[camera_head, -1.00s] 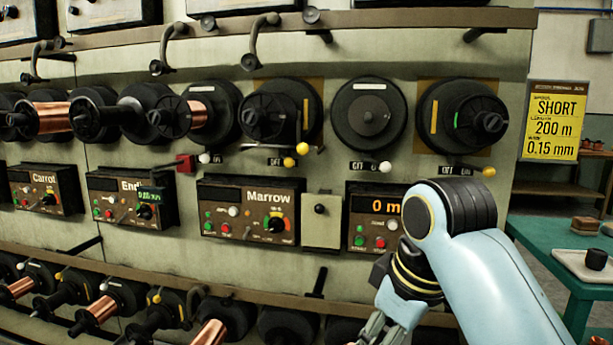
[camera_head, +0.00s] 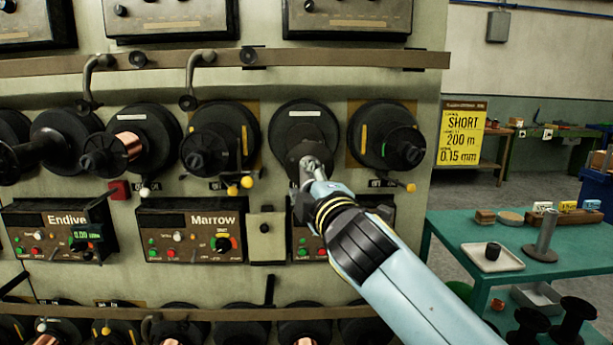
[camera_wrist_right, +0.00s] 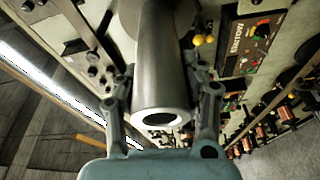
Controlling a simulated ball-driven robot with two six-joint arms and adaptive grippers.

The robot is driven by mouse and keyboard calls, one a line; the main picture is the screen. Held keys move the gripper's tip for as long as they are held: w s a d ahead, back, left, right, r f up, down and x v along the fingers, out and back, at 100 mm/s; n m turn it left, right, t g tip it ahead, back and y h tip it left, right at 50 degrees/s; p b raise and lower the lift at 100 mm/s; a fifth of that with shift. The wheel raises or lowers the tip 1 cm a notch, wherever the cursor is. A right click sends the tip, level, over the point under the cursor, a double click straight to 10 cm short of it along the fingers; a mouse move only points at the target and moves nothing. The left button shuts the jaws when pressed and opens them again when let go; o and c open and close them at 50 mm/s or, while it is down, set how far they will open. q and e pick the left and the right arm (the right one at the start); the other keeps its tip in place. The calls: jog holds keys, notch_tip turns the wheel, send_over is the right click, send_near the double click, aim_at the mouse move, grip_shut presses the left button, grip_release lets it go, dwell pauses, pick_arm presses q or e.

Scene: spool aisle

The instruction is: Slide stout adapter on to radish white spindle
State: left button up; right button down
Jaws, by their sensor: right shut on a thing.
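My right gripper (camera_head: 310,168) is shut on the stout adapter (camera_wrist_right: 160,92), a thick grey tube with a pale ring end and a dark bore. In the right wrist view the fingers (camera_wrist_right: 158,72) grip its sides, and its far end points at a dark round face. In the head view the adapter (camera_head: 306,153) is in front of the black disc (camera_head: 303,115) right of the Marrow spindle. The gripper and adapter hide the spindle at the disc's centre. I cannot tell whether the adapter is around the spindle or just before it. My left gripper is not in view.
Loaded spindles flank the disc, one at right (camera_head: 400,150) and one at left (camera_head: 207,150). The Marrow panel (camera_head: 190,235) sits below. A green table (camera_head: 450,240) at right holds a white tray (camera_head: 480,262) with a dark cylinder and a grey upright post (camera_head: 546,235).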

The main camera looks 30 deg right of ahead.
aim_at(308, 149)
jog(key=shift+w+d, duration=0.65)
jog(key=shift+w, duration=0.35)
jog(key=shift+w+d, duration=0.6)
jog(key=shift+w, duration=0.4)
jog(key=shift+p, duration=0.4)
jog(key=shift+w+d+b, duration=0.15)
jog(key=shift+w+d, duration=0.4)
jog(key=shift+w, duration=0.35)
jog(key=shift+w+d+b, duration=0.15)
jog(key=shift+w+d, duration=0.4)
jog(key=shift+w, duration=0.3)
jog(key=shift+w+d+b, duration=0.15)
jog(key=shift+w+d, duration=0.4)
jog(key=shift+w, duration=0.35)
jog(key=shift+r, duration=0.1)
